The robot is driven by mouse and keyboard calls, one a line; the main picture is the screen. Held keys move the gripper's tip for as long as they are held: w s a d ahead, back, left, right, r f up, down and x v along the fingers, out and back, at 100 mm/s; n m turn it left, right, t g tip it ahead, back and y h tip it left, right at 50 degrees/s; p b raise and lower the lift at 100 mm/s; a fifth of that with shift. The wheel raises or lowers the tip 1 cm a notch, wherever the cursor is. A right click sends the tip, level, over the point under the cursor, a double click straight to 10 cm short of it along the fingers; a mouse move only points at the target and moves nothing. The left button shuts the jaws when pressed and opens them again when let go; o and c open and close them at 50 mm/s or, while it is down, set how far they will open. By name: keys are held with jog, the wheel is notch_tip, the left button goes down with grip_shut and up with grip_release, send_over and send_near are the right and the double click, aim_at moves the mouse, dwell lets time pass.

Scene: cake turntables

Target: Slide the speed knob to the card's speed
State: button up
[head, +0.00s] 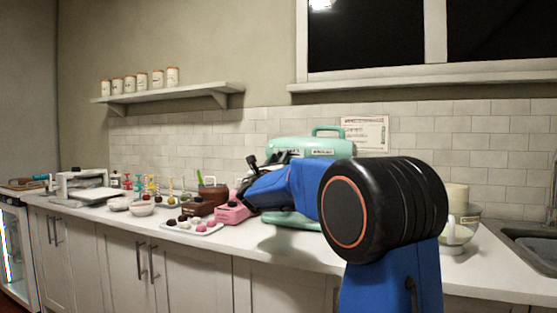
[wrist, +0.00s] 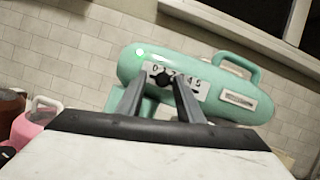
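The mint-green stand mixer (head: 305,147) stands against the tiled wall, partly hidden behind my arm. In the wrist view its head (wrist: 215,65) is tilted in the picture and carries a white speed scale with digits (wrist: 196,88). The black round speed knob (wrist: 163,79) sits near the low-number end. My gripper (wrist: 159,79) is open, its two fingertips on either side of the knob in the picture; I cannot tell whether they touch it. The gripper also shows in the head view (head: 264,165). A card with print (head: 364,132) is on the wall; its text is too small to read.
A pink container (head: 232,213) and a brown pot (head: 212,195) stand left of the mixer, beside a tray of sweets (head: 193,229). A glass bowl (head: 460,232) and the sink (head: 535,245) are at right.

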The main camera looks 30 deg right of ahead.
jog(key=shift+a, duration=0.1)
jog(key=v, duration=1.7)
jog(key=shift+s+a+f, duration=0.1)
jog(key=shift+s+f, duration=0.05)
